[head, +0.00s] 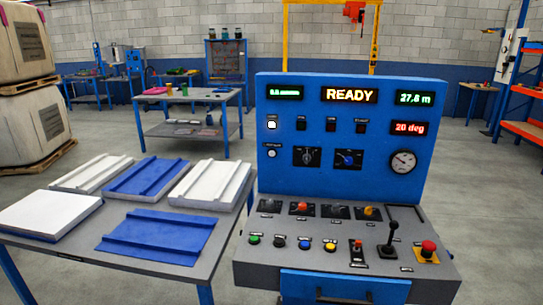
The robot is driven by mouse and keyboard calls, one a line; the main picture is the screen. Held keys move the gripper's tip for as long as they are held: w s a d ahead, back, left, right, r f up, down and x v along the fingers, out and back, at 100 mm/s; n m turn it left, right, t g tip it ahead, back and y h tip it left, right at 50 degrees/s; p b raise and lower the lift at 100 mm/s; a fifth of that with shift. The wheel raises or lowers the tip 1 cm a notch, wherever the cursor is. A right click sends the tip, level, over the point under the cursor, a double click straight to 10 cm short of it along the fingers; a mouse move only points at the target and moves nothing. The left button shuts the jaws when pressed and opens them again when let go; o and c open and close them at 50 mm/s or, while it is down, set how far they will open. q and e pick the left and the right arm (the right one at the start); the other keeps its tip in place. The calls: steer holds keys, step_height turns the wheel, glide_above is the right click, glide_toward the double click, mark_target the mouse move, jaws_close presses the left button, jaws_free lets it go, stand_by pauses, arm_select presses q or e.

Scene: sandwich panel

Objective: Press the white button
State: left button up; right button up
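The blue control panel (345,210) stands upright at the right of centre. On its left side is a small round white button (272,153) beneath a small label. Above it is a bright white, lit-looking square switch or lamp (272,125); I cannot tell which. On the sloping grey desk in front is a row of round buttons: green (254,240), black (279,241), blue (305,243) and yellow (330,246). Neither of my grippers is in view.
The desk also has a black lever (389,238) and a red mushroom button (428,247). The upright panel has a READY display (349,95) and a round gauge (402,161). A table (75,238) with white and blue panels stands close on the left.

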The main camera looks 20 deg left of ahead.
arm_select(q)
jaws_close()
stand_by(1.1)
